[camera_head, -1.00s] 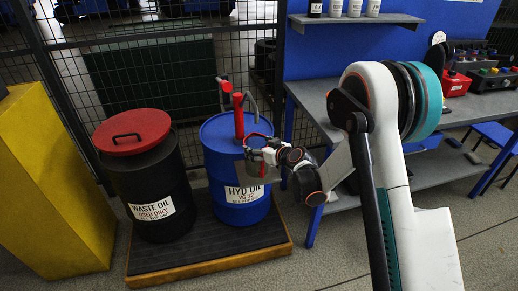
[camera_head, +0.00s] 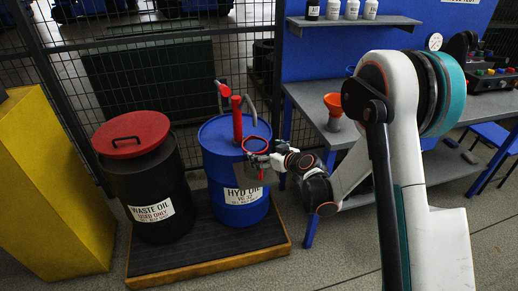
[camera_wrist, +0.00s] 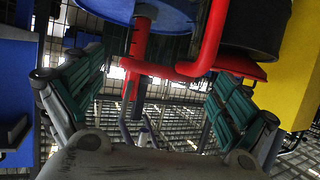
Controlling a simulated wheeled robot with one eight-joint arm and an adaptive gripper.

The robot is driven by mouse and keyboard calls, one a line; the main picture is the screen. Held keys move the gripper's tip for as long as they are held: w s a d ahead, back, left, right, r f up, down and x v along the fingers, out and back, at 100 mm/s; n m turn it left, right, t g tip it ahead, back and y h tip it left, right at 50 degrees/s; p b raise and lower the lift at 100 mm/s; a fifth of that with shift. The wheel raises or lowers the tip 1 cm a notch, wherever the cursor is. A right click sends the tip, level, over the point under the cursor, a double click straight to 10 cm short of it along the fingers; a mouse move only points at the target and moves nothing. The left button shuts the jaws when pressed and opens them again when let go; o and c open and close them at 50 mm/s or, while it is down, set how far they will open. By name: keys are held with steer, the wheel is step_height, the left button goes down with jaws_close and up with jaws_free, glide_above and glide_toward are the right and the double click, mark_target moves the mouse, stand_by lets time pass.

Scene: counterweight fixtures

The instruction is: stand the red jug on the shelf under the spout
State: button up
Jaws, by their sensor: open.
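The blue drum (camera_head: 222,200) marked HYD OIL carries a red pump (camera_head: 237,118) with a grey curved spout (camera_head: 249,108). A red loop (camera_head: 256,137) shows in front of the drum's upper part, just above my gripper (camera_head: 262,163). In the wrist view, a red bent bar (camera_wrist: 213,40) lies above and between my gripper's spread fingers (camera_wrist: 155,105). I cannot tell whether these red parts belong to the jug; no whole jug is clear. My gripper is open beside the drum's upper side. The shelf under the spout is not clear behind my gripper.
A black waste oil drum (camera_head: 150,205) with a red lid (camera_head: 131,134) stands left on the same wood-edged platform (camera_head: 215,262). A yellow block (camera_head: 45,190) is at the far left. A bench with an orange funnel (camera_head: 333,103) is at the right. A wire fence stands behind.

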steer(key=s+d+r+m+g+h+p, duration=0.1)
steer(key=s+d+r+m+h, duration=0.1)
steer(key=s+d+r, duration=0.5)
steer(key=s+d+r+m+g+h, duration=0.1)
steer(key=s+d+r, duration=0.2)
steer(key=s+r, duration=0.75)
steer(key=s+d+r+m+g+h, duration=0.1)
steer(key=s+d, duration=0.3)
steer(key=s, duration=0.7)
steer(key=s+d+r+m+h, duration=0.1)
steer(key=s+d+m+h, duration=0.2)
steer(key=s, duration=0.7)
steer(key=shift+s+d+g+h, duration=0.4)
steer(key=shift+d+h, duration=0.1)
steer(key=shift+d, duration=0.65)
